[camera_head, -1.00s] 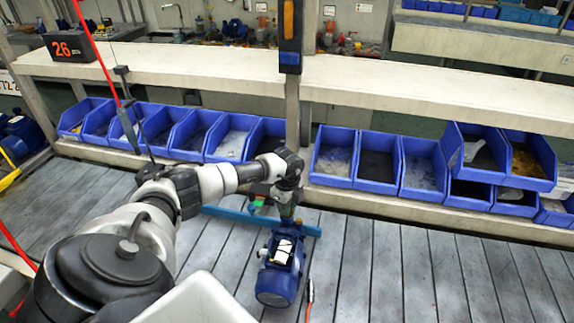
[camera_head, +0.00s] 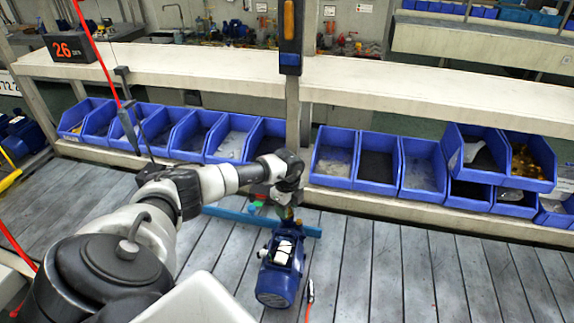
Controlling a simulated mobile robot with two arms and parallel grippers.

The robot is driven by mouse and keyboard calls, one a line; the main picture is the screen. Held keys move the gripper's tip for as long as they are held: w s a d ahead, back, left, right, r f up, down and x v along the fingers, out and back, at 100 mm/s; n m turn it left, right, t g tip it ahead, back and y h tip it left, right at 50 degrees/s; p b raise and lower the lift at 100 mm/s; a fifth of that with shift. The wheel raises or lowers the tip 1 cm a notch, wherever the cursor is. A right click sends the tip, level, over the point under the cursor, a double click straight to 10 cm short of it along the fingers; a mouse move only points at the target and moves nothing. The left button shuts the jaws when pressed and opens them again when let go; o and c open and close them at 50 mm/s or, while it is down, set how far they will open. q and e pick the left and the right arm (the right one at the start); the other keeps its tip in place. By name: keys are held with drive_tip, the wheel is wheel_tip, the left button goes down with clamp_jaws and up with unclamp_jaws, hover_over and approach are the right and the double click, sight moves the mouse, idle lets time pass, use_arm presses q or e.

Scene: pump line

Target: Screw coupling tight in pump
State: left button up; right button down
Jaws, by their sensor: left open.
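The blue pump (camera_head: 280,272) lies on the slatted bench, right of the picture's middle bottom, with a white label on its top. My left arm comes in from the left, and its gripper (camera_head: 288,214) points down at the pump's far end. The gripper's fingers are small and mostly hidden by the wrist. A small brass-coloured piece shows at the fingertips, on the pump's far end; I cannot tell clearly whether it is the coupling. My right gripper is out of view.
A blue bar (camera_head: 235,214) lies on the bench behind the pump. Blue bins (camera_head: 421,166) line the back below a shelf (camera_head: 430,92). The slatted bench (camera_head: 430,270) is clear on the right.

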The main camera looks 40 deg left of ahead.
use_arm(q)
drive_tip(key=shift+r+n, duration=0.2)
drive_tip(key=shift+n, duration=0.4)
drive_tip(key=shift+f, duration=0.15)
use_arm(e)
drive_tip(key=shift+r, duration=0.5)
use_arm(q)
drive_tip(key=shift+r+n+p, duration=0.2)
drive_tip(key=shift+n+p, duration=0.8)
drive_tip(key=shift+n, duration=0.1)
drive_tip(key=shift+f+n, duration=0.2)
drive_tip(key=shift+n, duration=0.6)
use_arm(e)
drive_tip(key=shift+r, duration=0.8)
use_arm(q)
drive_tip(key=n, duration=0.3)
drive_tip(key=shift+n, duration=0.3)
